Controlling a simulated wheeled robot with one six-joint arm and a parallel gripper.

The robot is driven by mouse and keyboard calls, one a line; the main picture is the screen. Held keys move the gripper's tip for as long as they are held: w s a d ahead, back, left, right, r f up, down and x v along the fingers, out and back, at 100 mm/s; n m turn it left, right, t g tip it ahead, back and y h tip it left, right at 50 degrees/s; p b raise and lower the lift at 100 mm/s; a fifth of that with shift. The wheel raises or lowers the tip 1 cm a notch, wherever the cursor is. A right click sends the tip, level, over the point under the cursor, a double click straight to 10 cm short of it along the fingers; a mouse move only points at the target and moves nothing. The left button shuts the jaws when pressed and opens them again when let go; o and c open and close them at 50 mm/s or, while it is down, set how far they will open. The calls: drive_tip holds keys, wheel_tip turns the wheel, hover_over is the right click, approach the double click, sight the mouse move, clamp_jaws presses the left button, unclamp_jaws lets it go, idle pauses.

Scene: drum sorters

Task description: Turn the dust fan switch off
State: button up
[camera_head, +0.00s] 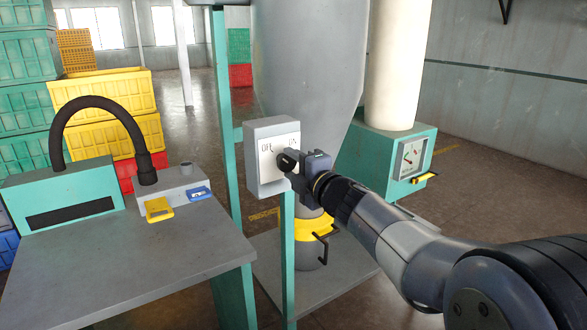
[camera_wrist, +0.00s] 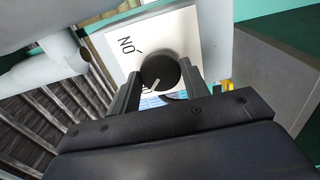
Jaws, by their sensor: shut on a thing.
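The dust fan switch box (camera_head: 256,186) is a grey box with a white face plate, mounted on a teal post. The plate carries "OFF" on the left and "ON" on the right in the head view. My gripper (camera_head: 291,162) reaches it from the right and is shut on the black round knob (camera_wrist: 160,71). In the wrist view, the knob sits between my two fingers, with a short pale line near its lower edge. "ON" shows on the white plate (camera_wrist: 175,32) to the upper left of the knob. Other lettering below the knob is mostly hidden.
A grey workbench (camera_head: 110,277) with a black bent hose (camera_head: 98,101) stands at left. Stacked yellow crates (camera_head: 107,96) are behind it. Open floor lies at right.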

drive_tip(key=o, duration=1)
drive_tip(key=v, duration=1)
drive_tip(key=shift+s+d, duration=0.25)
drive_tip(key=shift+s, duration=0.1)
drive_tip(key=shift+w, duration=0.1)
drive_tip(key=x, duration=1)
drive_tip(key=shift+w+a, duration=0.25)
drive_tip(key=shift+a, duration=0.05)
